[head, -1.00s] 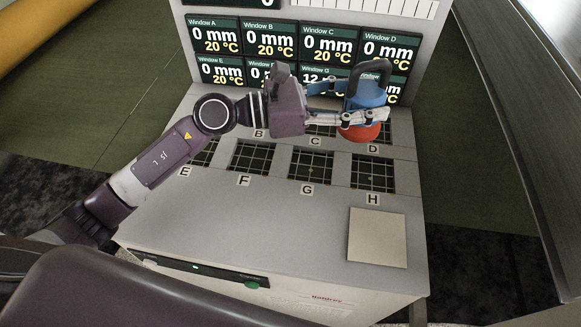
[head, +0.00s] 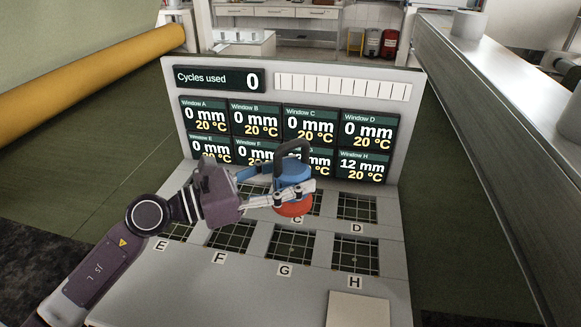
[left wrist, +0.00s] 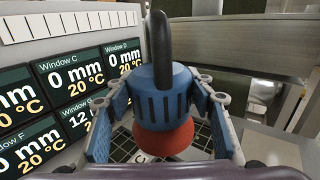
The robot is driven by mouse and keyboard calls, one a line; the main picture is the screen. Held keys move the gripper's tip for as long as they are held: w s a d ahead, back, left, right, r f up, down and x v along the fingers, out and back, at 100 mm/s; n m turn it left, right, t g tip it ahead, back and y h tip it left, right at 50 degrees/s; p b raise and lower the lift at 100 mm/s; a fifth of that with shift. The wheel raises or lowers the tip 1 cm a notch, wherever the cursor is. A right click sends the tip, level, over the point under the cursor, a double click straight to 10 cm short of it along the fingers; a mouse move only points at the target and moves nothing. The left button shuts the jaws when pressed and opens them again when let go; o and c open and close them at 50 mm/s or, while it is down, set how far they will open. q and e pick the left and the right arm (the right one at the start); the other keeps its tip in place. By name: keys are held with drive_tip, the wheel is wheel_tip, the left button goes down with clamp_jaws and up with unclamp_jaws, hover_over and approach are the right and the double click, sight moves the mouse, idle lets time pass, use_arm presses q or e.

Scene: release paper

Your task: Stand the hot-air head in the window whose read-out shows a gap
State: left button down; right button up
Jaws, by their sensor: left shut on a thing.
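The hot-air head (head: 293,173), blue with a black loop handle and an orange-red base, is held upright in my left gripper (head: 292,182). It also shows between both blue-padded fingers in the left wrist view (left wrist: 163,95). In the head view it overlaps window C, just behind the C label; its height above the panel is hard to tell. The window H read-out (head: 363,165) shows 12 mm. The window G read-out (left wrist: 80,120) begins with 12 in the left wrist view. The other read-outs I can read show 0 mm. Window H (head: 355,257) and window G (head: 290,247) look empty. My right gripper is out of view.
Window D (head: 357,208), window F (head: 232,237) and window E (head: 177,232) are uncovered grid openings. A beige square plate (head: 358,309) lies at the front right of the panel. The upright display board (head: 412,110) stands behind the windows. "Cycles used" (head: 220,80) reads 0.

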sight(292, 204)
use_arm(q)
wheel_tip(292, 204, down, 8)
drive_tip(key=shift+r, duration=0.1)
drive_tip(key=shift+f+b, duration=0.4)
drive_tip(key=shift+f, duration=2.1)
drive_tip(key=shift+f, duration=0.15)
drive_tip(key=c, duration=1.3)
unclamp_jaws()
drive_tip(key=shift+f, duration=0.2)
drive_tip(key=o, duration=0.4)
drive_tip(key=shift+s, duration=0.1)
drive_tip(key=shift+r, duration=0.1)
